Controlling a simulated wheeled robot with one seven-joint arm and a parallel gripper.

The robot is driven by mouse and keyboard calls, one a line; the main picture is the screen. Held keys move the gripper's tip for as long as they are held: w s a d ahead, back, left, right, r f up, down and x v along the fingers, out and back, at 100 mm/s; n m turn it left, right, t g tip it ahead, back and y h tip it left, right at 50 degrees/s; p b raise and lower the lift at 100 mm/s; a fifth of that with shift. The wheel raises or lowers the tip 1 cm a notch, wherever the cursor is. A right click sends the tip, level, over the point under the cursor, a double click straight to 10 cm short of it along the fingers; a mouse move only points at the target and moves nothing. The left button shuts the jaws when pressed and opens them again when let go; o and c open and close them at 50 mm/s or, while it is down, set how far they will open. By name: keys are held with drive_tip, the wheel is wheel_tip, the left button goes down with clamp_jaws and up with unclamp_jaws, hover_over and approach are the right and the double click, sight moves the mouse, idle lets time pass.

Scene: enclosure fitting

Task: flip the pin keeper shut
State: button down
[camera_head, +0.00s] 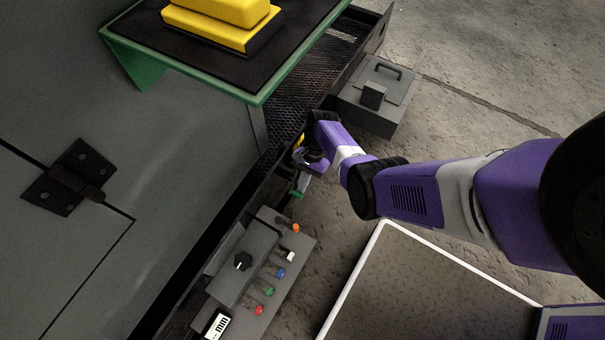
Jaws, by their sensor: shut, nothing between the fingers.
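My gripper (303,160) is at the end of the purple and white arm, low beside the dark mesh-topped frame. It is small and partly hidden by my wrist, and its fingers look closed and empty. A small yellow part (299,140) shows right beside it, and a grey piece with a green end (297,194) shows just below it. I cannot tell which of these, if either, is the pin keeper, nor whether the keeper is open or shut. I cannot tell whether the gripper touches them.
A control box (240,262) with a black knob and several coloured levers stands below. A grey lidded box (378,92) is above right. A green-edged shelf (185,78) with yellow blocks (222,22) overhangs at top left. A grey hinged panel (110,120) fills the left. Concrete floor lies right.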

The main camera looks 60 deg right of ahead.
idle(0.3)
drive_tip(key=p+v, duration=0.3)
drive_tip(key=v, duration=0.4)
drive_tip(key=shift+d+r, duration=0.15)
drive_tip(key=shift+r, duration=0.2)
